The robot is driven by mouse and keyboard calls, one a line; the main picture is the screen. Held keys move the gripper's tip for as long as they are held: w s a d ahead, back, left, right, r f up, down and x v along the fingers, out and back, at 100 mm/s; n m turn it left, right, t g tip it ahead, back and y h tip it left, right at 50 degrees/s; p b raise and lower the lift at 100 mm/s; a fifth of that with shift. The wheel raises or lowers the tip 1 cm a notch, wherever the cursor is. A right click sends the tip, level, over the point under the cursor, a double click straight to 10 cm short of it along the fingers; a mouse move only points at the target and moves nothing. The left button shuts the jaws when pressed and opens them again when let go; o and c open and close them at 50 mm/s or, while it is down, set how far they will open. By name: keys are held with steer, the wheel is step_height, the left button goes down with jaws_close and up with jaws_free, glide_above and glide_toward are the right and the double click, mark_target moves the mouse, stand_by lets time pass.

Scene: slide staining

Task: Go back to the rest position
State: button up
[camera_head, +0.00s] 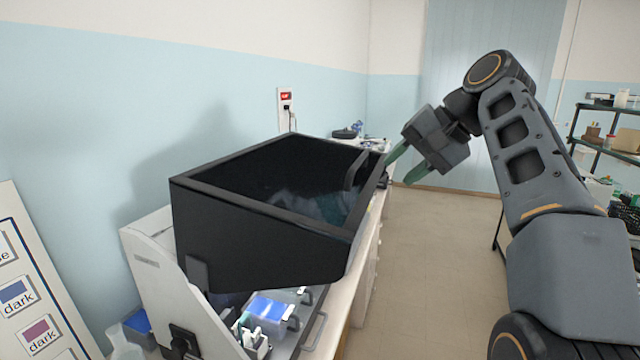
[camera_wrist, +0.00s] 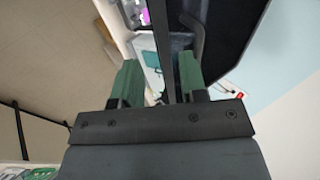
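My gripper (camera_head: 405,166) is at the right of the black lid (camera_head: 265,240) of the staining machine, close to the lid's far right corner. Its two green fingers are spread apart with nothing between them in the head view. In the wrist view my gripper (camera_wrist: 160,78) also shows both green fingers apart. The dark lid edge (camera_wrist: 163,40) and a curved handle (camera_wrist: 198,35) appear beyond them; whether a finger touches the lid I cannot tell. The lid is raised and tilted over the white machine body (camera_head: 150,275).
Under the lid a blue-topped box (camera_head: 268,308) and small parts sit in the machine. A white bench (camera_head: 368,270) runs along the wall. A sign board (camera_head: 35,290) stands at left, shelves (camera_head: 607,148) at right. Open floor (camera_head: 440,270) lies right of the bench.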

steer(key=d+f+h+b, duration=0.1)
steer(key=d+f+h, duration=0.25)
steer(key=f, duration=1.45)
steer(key=s+a+f+n+h+b, duration=0.1)
steer(key=s+f+n+h+b, duration=0.2)
steer(key=s+f, duration=1.3)
steer(key=shift+s+a+f+n+t+h, duration=0.3)
steer(key=shift+f+n, duration=0.2)
steer(key=shift+f, duration=0.6)
